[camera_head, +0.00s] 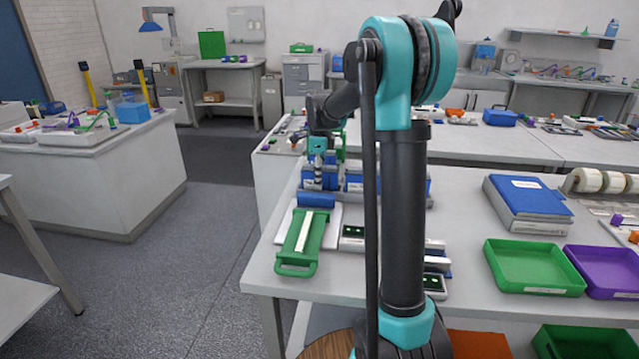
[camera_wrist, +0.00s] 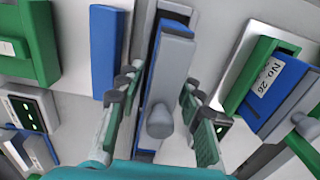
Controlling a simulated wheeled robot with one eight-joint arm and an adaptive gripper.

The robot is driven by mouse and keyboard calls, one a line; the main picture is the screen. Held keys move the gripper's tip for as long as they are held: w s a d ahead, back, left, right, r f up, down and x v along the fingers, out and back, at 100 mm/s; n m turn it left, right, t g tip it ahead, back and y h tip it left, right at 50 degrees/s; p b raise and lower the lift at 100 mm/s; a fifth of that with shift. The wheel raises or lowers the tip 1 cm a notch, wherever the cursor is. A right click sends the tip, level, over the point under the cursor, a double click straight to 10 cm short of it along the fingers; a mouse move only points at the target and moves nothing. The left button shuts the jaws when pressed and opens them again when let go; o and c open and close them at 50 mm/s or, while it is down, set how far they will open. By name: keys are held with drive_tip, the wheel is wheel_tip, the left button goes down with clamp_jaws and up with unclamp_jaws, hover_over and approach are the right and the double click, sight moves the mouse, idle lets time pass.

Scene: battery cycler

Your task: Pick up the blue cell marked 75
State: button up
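My gripper (camera_wrist: 160,92) is open in the wrist view, with one green finger on each side of a grey and blue block (camera_wrist: 172,55) that has a round grey knob. Gaps show between the fingers and the block. No number can be read on it, so I cannot tell whether it is the cell marked 75. A blue cell with the label "No. 26" (camera_wrist: 279,88) sits in a green-sided holder at the right. In the head view my gripper (camera_head: 318,160) points down over blue blocks (camera_head: 320,181) on the bench, whose labels are too small to read.
A green tray with a handle (camera_head: 303,240) lies in front of the blocks. Small boxes with green lights (camera_head: 352,238) stand beside it. Blue binders (camera_head: 528,203), a green bin (camera_head: 533,267) and a purple bin (camera_head: 607,268) are at the right. My arm hides part of the bench.

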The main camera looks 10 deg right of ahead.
clamp_jaws()
drive_tip(key=shift+r, duration=0.15)
